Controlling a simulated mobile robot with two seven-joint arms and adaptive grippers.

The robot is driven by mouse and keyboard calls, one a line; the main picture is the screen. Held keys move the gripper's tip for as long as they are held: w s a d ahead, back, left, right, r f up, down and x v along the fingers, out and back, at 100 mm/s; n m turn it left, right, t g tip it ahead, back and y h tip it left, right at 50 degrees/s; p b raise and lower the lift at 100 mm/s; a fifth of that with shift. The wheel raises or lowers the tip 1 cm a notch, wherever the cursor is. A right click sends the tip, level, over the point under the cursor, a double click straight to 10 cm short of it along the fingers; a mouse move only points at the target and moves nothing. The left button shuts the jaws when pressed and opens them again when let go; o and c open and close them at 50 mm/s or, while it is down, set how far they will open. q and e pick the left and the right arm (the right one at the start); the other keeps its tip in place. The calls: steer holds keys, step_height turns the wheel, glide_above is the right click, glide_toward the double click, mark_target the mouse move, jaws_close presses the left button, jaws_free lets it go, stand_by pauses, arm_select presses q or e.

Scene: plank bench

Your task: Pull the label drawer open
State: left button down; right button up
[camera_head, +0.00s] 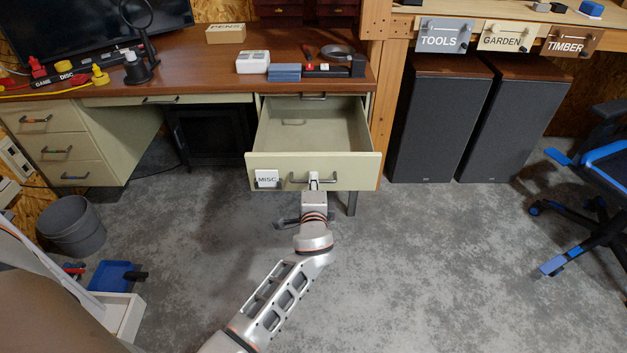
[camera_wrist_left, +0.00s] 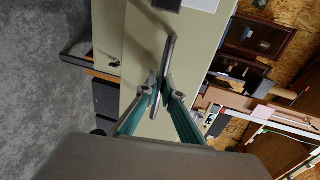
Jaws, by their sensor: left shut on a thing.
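The cream drawer (camera_head: 352,170) with a white MISC label (camera_head: 267,179) stands pulled out from under the brown desktop. Its inside shows and looks empty. Its bar handle (camera_head: 297,181) is on the middle of the front. My left gripper (camera_head: 314,181) is shut on this handle. In the left wrist view, the two fingers of the gripper (camera_wrist_left: 160,92) close on the handle bar (camera_wrist_left: 171,48), with the pale drawer front (camera_wrist_left: 145,40) behind. The fingertips partly hide the handle. My right gripper is not in view.
A wooden post (camera_head: 380,100) and dark speakers (camera_head: 437,120) stand right of the drawer. A grey bin (camera_head: 74,226) and blue dustpan (camera_head: 112,276) are at the left. A blue-black chair (camera_head: 590,190) is at the right. The concrete floor (camera_head: 430,260) in front is clear.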

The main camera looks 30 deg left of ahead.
arm_select(q)
steer(key=c, duration=2.5)
jaws_free()
steer(key=v, duration=0.7)
steer(key=shift+s, duration=0.25)
steer(key=shift+d, duration=0.15)
